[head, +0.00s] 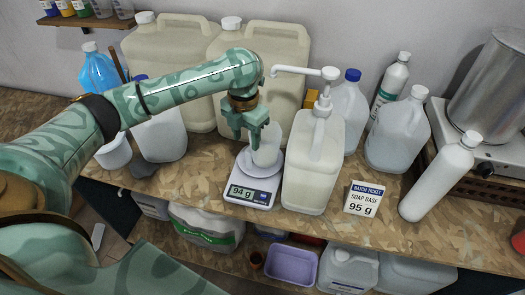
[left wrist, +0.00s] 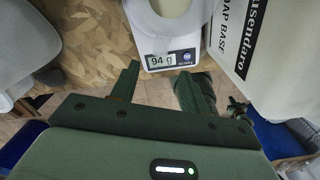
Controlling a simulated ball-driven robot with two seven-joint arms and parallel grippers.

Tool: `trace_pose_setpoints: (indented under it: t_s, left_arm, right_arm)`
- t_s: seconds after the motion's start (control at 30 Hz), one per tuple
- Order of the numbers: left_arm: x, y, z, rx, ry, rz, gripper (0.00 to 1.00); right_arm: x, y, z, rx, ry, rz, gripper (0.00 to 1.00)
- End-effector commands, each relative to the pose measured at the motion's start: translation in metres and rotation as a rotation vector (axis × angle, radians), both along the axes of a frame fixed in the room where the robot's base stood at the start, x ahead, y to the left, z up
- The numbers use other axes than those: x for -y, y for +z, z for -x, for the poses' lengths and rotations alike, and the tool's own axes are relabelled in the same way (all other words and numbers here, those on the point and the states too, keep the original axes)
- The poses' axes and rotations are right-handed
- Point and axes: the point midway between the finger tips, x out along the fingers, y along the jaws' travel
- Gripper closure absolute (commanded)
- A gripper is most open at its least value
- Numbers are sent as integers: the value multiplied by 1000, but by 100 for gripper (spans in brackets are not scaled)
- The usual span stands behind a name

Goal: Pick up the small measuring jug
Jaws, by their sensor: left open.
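The small measuring jug (head: 268,150), pale and translucent, stands upright on the white scale (head: 243,194). In the left wrist view the jug (left wrist: 172,18) shows at the top edge, cut off by the frame. My left gripper (head: 246,134) is open above the scale, close to the jug's upper left side and partly hiding it. In the left wrist view its fingers (left wrist: 158,74) are apart with nothing between them, and the jug lies beyond their tips. I cannot tell whether a finger touches it. My right gripper is not in view.
The scale display reads 94 g. A large pump bottle (head: 314,160) stands just right of the scale, and big cream drums (head: 170,60) stand behind. A ticket (head: 363,199) reads "SOAP BASE 95 g". A white bottle (head: 440,178) is farther right. The bench front edge is close.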

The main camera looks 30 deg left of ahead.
Motion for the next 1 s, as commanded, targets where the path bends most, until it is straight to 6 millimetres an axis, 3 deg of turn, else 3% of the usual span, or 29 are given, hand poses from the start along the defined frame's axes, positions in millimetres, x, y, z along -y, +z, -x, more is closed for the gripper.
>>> trace_pose_setpoints:
  t_s: [0.03,0.13,0.37,0.6,0.9,1.0]
  left_arm:
    - [1,-16,0,-4,1,1,55]
    - [1,-31,-1,-2,2,2,55]
    - [0,-50,-1,-1,2,1,55]
    - [-1,-88,-1,0,2,1,55]
    - [-2,-92,-1,3,0,-1,55]
    - [-2,-92,-1,3,0,-1,82]
  right_arm:
    - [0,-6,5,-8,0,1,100]
    - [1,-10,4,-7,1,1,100]
    - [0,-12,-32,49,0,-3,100]
    - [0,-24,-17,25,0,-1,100]
    - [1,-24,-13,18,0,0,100]
    - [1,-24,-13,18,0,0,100]
